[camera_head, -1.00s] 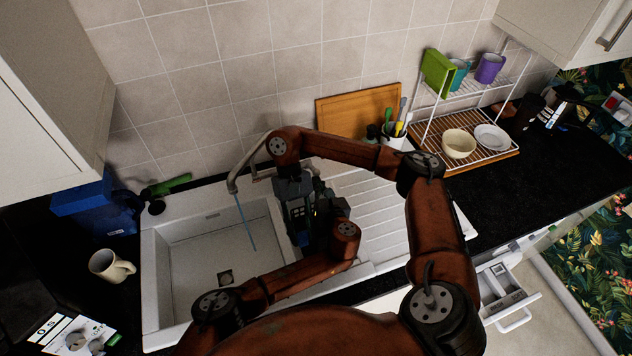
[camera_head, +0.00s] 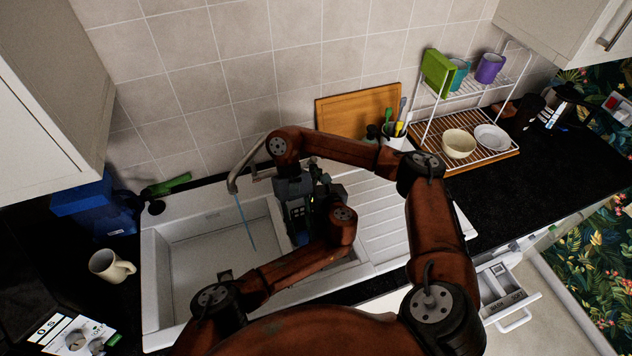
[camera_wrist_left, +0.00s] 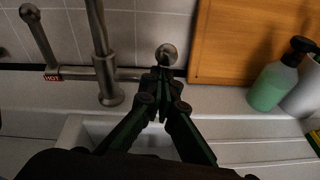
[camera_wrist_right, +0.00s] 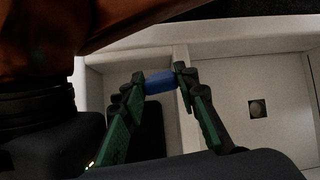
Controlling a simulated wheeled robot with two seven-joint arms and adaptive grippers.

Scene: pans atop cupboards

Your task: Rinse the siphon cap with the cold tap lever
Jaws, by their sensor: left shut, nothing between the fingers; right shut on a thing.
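In the left wrist view my left gripper (camera_wrist_left: 162,76) is shut and empty. Its fingertips are at the round metal end of the cold tap lever (camera_wrist_left: 167,53); I cannot tell whether they touch. The spout (camera_wrist_left: 102,45) rises to the left. In the head view a thin blue stream of water (camera_head: 245,222) falls from the tap (camera_head: 240,172) into the sink. My right gripper (camera_wrist_right: 159,81) is shut on a small blue thing, seemingly the siphon cap (camera_wrist_right: 160,83), above the sink. My arms hide both fingertips in the head view.
The sink (camera_head: 190,245) has a drain hole (camera_wrist_right: 257,109). A hot lever (camera_wrist_left: 38,35) stands left of the spout. A green bottle (camera_wrist_left: 272,85) and a wooden board (camera_head: 355,108) are to the right. A mug (camera_head: 108,266) stands left of the sink.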

